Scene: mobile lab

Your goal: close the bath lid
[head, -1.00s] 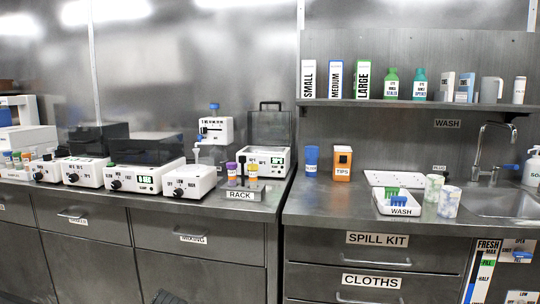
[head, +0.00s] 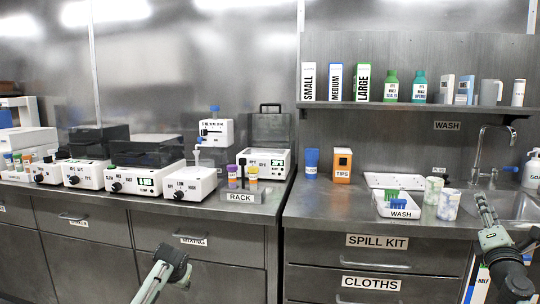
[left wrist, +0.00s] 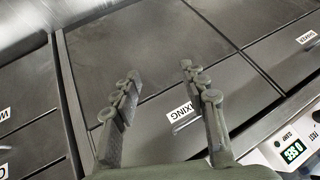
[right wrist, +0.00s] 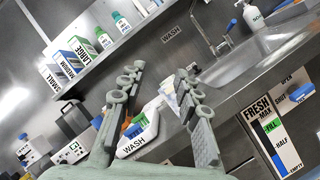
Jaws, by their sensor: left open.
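The bath (head: 266,163) is a white box with a display and knob, at the right end of the left bench. Its dark lid (head: 270,128) stands upright at the back with its handle on top, so the bath is open. My left gripper (left wrist: 155,85) is open and empty in the left wrist view, in front of the drawer fronts. In the head view my left arm shows low in the picture, below the bench. My right gripper (head: 482,200) is in front of the sink, well right of the bath. Its fingers (right wrist: 160,78) are apart and empty in the right wrist view.
A tube rack (head: 240,188) stands in front of the bath. Several white devices line the bench to its left, including one with a green display (head: 143,181).

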